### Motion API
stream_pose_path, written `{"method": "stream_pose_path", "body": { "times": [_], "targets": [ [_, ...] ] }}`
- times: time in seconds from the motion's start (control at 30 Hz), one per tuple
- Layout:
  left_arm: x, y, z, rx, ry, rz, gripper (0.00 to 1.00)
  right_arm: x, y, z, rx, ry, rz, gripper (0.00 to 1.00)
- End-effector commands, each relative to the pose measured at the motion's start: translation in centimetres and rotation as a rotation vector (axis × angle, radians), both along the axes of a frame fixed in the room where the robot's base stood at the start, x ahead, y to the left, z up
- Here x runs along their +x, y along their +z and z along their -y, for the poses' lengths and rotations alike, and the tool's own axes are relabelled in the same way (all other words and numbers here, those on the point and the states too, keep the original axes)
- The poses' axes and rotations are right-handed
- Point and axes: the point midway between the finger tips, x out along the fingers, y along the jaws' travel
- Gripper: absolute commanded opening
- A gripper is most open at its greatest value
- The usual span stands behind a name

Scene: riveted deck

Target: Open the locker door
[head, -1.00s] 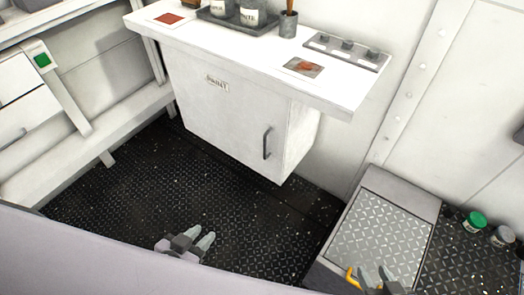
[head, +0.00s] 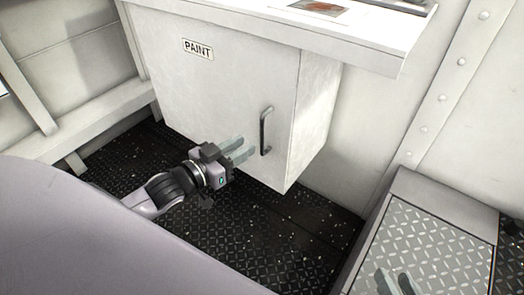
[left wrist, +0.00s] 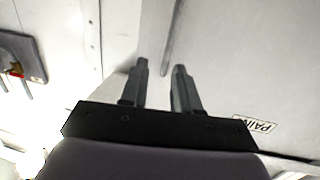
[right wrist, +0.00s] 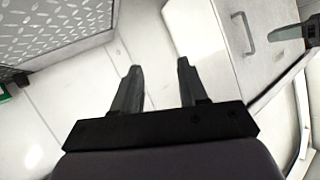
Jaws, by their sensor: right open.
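The white locker door (head: 220,95) is shut flush in its cabinet under the counter in the head view. It carries a PAINT label (head: 198,49) and a grey upright bar handle (head: 266,130) near its right edge. The handle also shows in the right wrist view (right wrist: 243,33). My left gripper (head: 247,148) is open, its fingertips just left of the handle's lower part and apart from it. My right gripper (right wrist: 155,68) is open and empty, low over the deck box.
The counter (head: 300,32) overhangs the locker. A grey box with a tread-plate lid (head: 430,250) stands at the lower right. A white ledge (head: 95,125) runs along the left wall. Dark deck floor (head: 285,230) lies clear in front of the locker.

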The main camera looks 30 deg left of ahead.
Motion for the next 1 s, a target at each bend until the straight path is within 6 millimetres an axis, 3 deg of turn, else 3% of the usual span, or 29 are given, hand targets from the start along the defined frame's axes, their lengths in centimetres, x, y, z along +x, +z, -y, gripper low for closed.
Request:
{"method": "stream_pose_path", "body": {
  "times": [0.03,0.2,0.53,1.0],
  "targets": [
    [0.5,-1.3,-0.3,0.0,-0.008,0.023,0.31,0.1,-1.7,-0.4,0.011,0.009,0.007,0.43],
    [1.6,-1.3,-0.9,-0.016,-0.028,0.068,0.31,0.1,-2.6,-1.2,0.04,0.031,0.019,0.43],
    [2.8,-0.9,-0.8,-0.024,-0.038,0.088,0.31,0.2,-2.6,-1.8,0.067,0.046,0.023,0.43],
    [7.5,-1.0,0.9,-0.024,-0.037,0.087,0.31,0.2,-3.0,-2.0,0.079,0.053,0.053,0.43]
  ]
}}
